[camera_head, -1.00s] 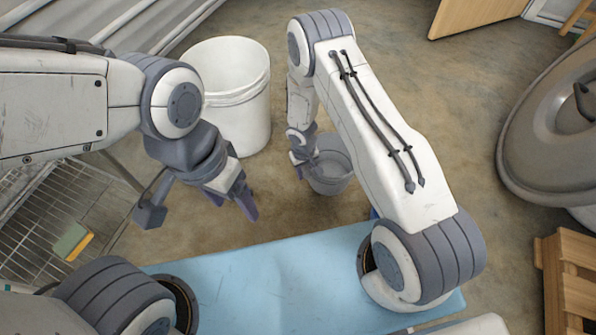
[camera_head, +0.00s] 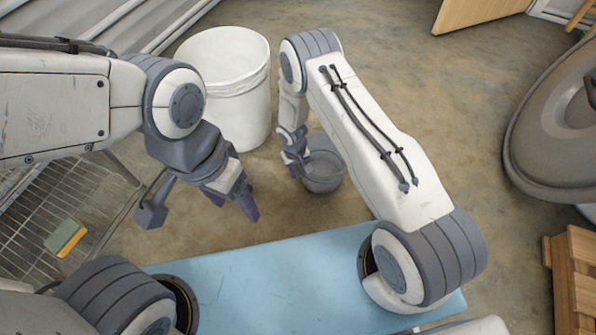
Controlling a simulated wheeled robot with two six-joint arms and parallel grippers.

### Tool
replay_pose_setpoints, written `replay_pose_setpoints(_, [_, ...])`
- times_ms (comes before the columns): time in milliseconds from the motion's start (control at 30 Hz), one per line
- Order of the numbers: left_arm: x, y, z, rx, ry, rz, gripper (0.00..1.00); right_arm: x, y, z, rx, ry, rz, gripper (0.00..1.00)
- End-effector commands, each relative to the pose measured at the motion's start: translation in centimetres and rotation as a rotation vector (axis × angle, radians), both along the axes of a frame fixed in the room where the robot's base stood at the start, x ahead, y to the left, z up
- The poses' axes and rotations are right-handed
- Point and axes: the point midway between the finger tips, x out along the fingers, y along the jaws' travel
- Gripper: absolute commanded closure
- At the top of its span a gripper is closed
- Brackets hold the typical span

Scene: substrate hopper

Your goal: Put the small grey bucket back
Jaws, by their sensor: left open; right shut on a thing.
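The small grey bucket (camera_head: 323,172) is in the middle of the head view, to the right of the large white bucket. My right gripper (camera_head: 296,170) is shut on the left side of its rim. The bucket hangs roughly upright; part of it is hidden behind my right arm. I cannot tell whether its bottom touches the floor. My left gripper (camera_head: 234,203) is open and empty, to the left of the grey bucket and apart from it.
A large white bucket (camera_head: 243,105) stands behind the grippers. A wire rack (camera_head: 30,215) with a yellow-green sponge (camera_head: 65,238) is at the left. A big grey round lid or vessel (camera_head: 550,140) and a wooden crate (camera_head: 575,275) are at the right. Brown floor between is clear.

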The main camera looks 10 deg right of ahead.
Motion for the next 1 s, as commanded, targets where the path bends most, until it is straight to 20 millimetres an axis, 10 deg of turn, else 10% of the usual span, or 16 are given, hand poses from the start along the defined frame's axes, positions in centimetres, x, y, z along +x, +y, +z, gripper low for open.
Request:
replay_pose_setpoints(67, [0.0, 0.0, -0.3, 0.000, 0.000, 0.000, 0.31, 0.0, 0.0, -0.4, 0.000, 0.000, 0.000, 1.00])
replay_pose_setpoints(100, [0.0, 0.0, -0.3, 0.000, 0.000, 0.000, 0.31, 0.0, 0.0, -0.4, 0.000, 0.000, 0.000, 0.57])
replay_pose_setpoints(200, [0.0, 0.0, -0.2, 0.000, 0.000, 0.000, 0.31, 0.0, 0.0, -0.3, 0.000, 0.001, 0.000, 0.31])
replay_pose_setpoints(567, [0.0, 0.0, 0.2, 0.000, 0.000, 0.000, 0.31, 0.0, 0.0, 0.3, 0.000, 0.000, 0.000, 0.31])
replay_pose_setpoints(1000, [0.0, 0.0, 5.0, 0.000, 0.000, 0.000, 0.31, -0.2, 0.7, 9.0, 0.001, 0.000, 0.000, 0.31])
